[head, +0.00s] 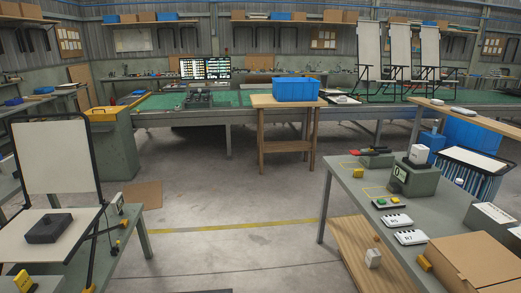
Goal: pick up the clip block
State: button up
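No part is plainly marked as the clip block, and I cannot tell which piece it is. Small candidates are a white block (373,258) on the low wooden shelf at right, a yellow block (22,281) at the lower left, and a white piece (418,154) on top of a grey-green fixture (414,178). A dark block (48,228) lies on the white seat of a folding lounger (55,160) at left, its backrest upright. My gripper is not in view.
A grey-green table (345,190) stands at right with labelled white parts (397,220) and a cardboard box (475,262). A wooden stand (287,100) carries a blue bin (296,89). A yellow-topped cabinet (110,135) stands left.

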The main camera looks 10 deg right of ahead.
aim_at(357, 174)
jog(key=i+z, duration=0.15)
jog(key=i, duration=2.1)
jog(key=i+l+z, duration=0.15)
jog(key=i, duration=0.25)
jog(key=i+l+z, duration=0.35)
jog(key=i, duration=0.45)
